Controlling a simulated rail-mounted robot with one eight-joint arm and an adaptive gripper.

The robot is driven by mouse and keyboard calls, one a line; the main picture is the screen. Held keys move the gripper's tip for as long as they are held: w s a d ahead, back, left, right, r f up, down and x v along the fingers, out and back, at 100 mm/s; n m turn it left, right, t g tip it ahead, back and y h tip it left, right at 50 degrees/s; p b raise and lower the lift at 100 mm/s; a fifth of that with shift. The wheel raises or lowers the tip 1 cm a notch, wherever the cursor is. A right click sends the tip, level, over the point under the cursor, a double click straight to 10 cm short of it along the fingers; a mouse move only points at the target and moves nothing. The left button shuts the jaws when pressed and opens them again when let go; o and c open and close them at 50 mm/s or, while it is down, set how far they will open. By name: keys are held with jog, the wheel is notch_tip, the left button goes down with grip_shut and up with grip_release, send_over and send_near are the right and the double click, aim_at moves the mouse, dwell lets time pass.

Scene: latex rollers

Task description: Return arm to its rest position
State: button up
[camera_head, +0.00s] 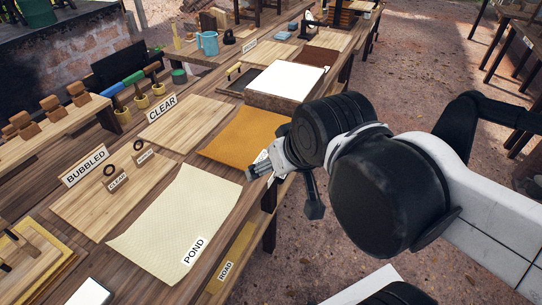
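My arm comes in from the right side of the head view. My gripper (262,169) is at the front edge of the table, by the right corner of an orange-brown sheet (243,134). It is small and partly turned away, so I cannot tell whether its fingers are open or shut. No held object is clearly visible in it. A dark part of the arm hangs down past the table edge.
A long wooden table (62,210) carries a cream sheet labelled POND (165,225), boards labelled CLEAR (185,122) and BUBBLED, a white-topped tray (287,79), coloured rollers (133,78) and a blue mug (208,43). The ground (410,75) behind my arm is open.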

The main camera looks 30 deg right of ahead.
jog(key=shift+f, duration=0.1)
notch_tip(320, 180, down, 3)
jog(key=b, duration=0.3)
jog(key=shift+f, duration=0.15)
dwell(0.9)
